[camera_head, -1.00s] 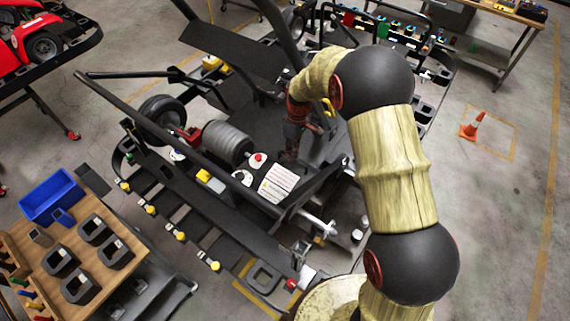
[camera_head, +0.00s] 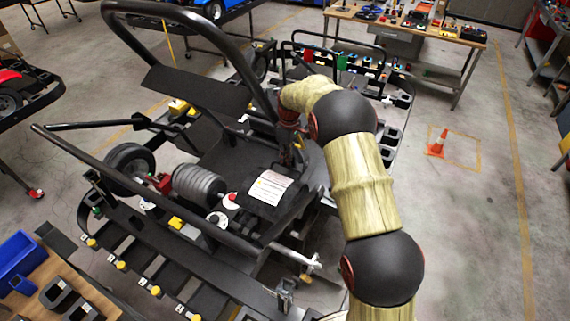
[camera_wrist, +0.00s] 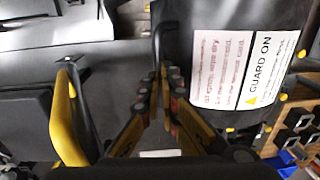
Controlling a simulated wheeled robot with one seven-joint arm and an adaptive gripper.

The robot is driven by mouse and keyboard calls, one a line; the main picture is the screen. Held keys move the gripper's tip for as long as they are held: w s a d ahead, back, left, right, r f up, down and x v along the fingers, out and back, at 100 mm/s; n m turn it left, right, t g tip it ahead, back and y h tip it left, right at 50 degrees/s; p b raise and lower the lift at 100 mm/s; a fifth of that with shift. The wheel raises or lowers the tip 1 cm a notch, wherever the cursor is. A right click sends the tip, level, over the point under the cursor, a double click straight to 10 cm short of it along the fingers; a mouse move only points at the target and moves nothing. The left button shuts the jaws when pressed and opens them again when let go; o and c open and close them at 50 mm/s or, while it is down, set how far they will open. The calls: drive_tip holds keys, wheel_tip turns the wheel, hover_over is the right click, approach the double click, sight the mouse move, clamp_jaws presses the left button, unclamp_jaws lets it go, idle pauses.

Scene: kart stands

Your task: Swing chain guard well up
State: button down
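The chain guard (camera_head: 262,207) is a black cover on the kart, with a white printed label. It looks lowered over the kart's side. In the wrist view the label reads "GUARD ON", and the black guard (camera_wrist: 277,20) fills the upper right. My gripper (camera_head: 295,158) is at the guard's far edge in the head view, partly hidden by my arm. In the wrist view my gripper's fingers (camera_wrist: 162,80) are close together around a thin dark bar beside the label. The bar looks like part of the guard, though its join is unclear.
A black tubular frame (camera_head: 262,72) arches beside my arm. A ribbed grey cylinder (camera_head: 198,186) and a wheel (camera_head: 131,168) sit left of the guard. A blue bin (camera_head: 18,258) is at lower left. An orange cone (camera_head: 437,142) stands on open floor at right.

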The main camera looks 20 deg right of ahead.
drive_tip(key=c, duration=2.5)
unclamp_jaws()
drive_tip(key=shift+s+a+f, duration=0.1)
drive_tip(key=shift+s+f, duration=0.35)
drive_tip(key=shift+f, duration=0.35)
drive_tip(key=shift+c, duration=0.2)
drive_tip(key=o, duration=0.6)
drive_tip(key=shift+w, duration=0.15)
drive_tip(key=shift+w+r, duration=0.1)
drive_tip(key=shift+r, duration=0.15)
drive_tip(key=shift+w+d+r+p, duration=0.65)
drive_tip(key=shift+w+d+r, duration=0.2)
drive_tip(key=shift+r, duration=0.25)
drive_tip(key=shift+w+d+r+p, duration=0.7)
drive_tip(key=shift+w+r, duration=0.1)
drive_tip(key=shift+r, duration=0.3)
drive_tip(key=shift+w+d+r+p, duration=0.65)
drive_tip(key=shift+w+d+r, duration=0.2)
drive_tip(key=shift+r, duration=0.35)
drive_tip(key=shift+w+d+r, duration=0.1)
drive_tip(key=shift+r, duration=3.6)
